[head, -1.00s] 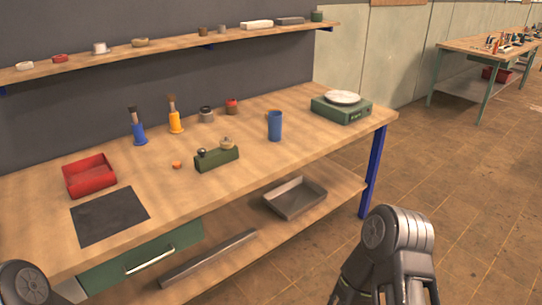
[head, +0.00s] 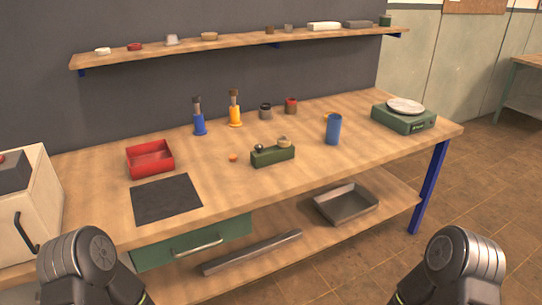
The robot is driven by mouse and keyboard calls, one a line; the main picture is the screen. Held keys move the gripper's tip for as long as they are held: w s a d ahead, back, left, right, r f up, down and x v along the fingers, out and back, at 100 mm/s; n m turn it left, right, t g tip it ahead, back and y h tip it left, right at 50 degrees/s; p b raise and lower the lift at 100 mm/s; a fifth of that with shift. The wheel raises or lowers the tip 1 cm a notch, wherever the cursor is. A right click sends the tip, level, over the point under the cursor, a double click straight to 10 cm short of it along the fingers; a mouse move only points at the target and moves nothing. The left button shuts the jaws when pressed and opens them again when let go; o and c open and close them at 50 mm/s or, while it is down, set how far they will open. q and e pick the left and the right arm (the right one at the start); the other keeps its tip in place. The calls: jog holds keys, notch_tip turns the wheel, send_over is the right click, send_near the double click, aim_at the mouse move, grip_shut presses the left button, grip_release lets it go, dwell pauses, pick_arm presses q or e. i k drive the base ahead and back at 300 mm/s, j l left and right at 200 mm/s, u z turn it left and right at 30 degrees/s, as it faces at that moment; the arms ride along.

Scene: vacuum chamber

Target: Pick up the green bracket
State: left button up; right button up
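A dark green block-like piece (head: 272,156), which appears to be the green bracket, lies on the middle of the workbench (head: 320,175). Two small round objects, one dark and one tan, sit on or just behind its top; I cannot tell which. Parts of both my arms show at the bottom left and bottom right corners, well apart from the green piece. Neither of my grippers shows.
A blue cup (head: 333,129), an orange bit (head: 233,157), a red bin (head: 150,158) and a dark mat (head: 166,199) surround it. A green scale (head: 404,116) stands right, a white box (head: 27,208) left. Brushes in holders stand behind. The front strip is clear.

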aim_at(272, 155)
jog(key=i+l+u, duration=0.35)
jog(key=i+l, duration=0.35)
jog(key=i+l+u, duration=0.2)
jog(key=i+l, duration=0.15)
jog(key=i+l+u, duration=0.2)
jog(key=l, duration=0.3)
jog(key=i+l+u, duration=0.15)
jog(key=i+l, duration=0.2)
jog(key=l, duration=0.15)
